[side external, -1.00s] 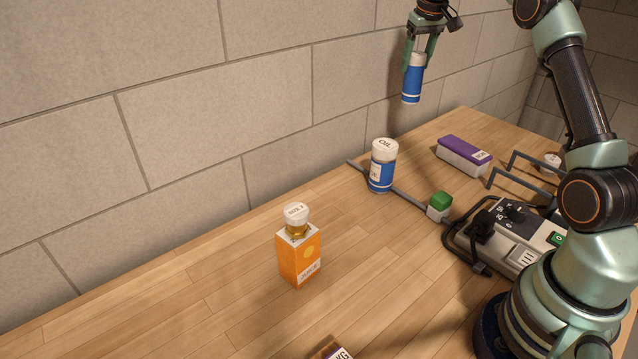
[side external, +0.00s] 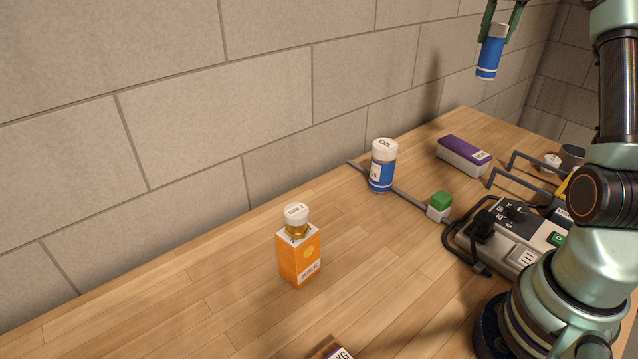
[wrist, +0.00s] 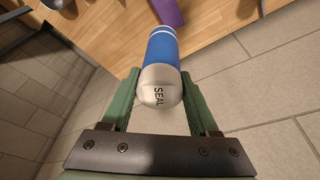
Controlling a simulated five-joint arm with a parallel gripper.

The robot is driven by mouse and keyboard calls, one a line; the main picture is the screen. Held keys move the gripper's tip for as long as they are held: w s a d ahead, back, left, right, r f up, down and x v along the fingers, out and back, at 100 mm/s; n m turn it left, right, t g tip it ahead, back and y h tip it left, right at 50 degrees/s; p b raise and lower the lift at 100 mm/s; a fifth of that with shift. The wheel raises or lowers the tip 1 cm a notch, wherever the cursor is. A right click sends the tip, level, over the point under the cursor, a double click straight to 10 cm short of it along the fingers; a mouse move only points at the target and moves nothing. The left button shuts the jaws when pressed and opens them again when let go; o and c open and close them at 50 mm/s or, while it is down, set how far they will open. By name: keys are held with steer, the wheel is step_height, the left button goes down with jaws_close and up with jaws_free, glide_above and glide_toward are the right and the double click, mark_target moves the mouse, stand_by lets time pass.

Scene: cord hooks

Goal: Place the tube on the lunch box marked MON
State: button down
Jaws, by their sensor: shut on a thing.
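My gripper (side external: 497,36) is shut on the tube (side external: 490,60), a blue cylinder with a white cap, high above the back right of the table. The tube hangs slightly tilted, cap up between the fingers. In the wrist view the tube (wrist: 163,50) shows its cap, marked SEAL, between the green fingers (wrist: 158,100). A purple-lidded, pale box (side external: 463,155) lies on the table below and left of the tube; its small label is too small to read. A purple piece (wrist: 167,12) shows beyond the tube in the wrist view. Nothing stands on the box.
A blue OIL jar (side external: 382,166) stands by the wall. A green block on a white base (side external: 439,207), grey bent rods (side external: 515,168) and a switch box (side external: 515,235) with cord lie right. An orange juice carton (side external: 298,255) stands in front. The left table is clear.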

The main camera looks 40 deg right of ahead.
step_height(320, 180, down, 20)
steer(key=shift+r, duration=0.25)
stand_by(0.3)
steer(key=shift+f, duration=0.1)
steer(key=shift+c, duration=0.7)
jaws_free()
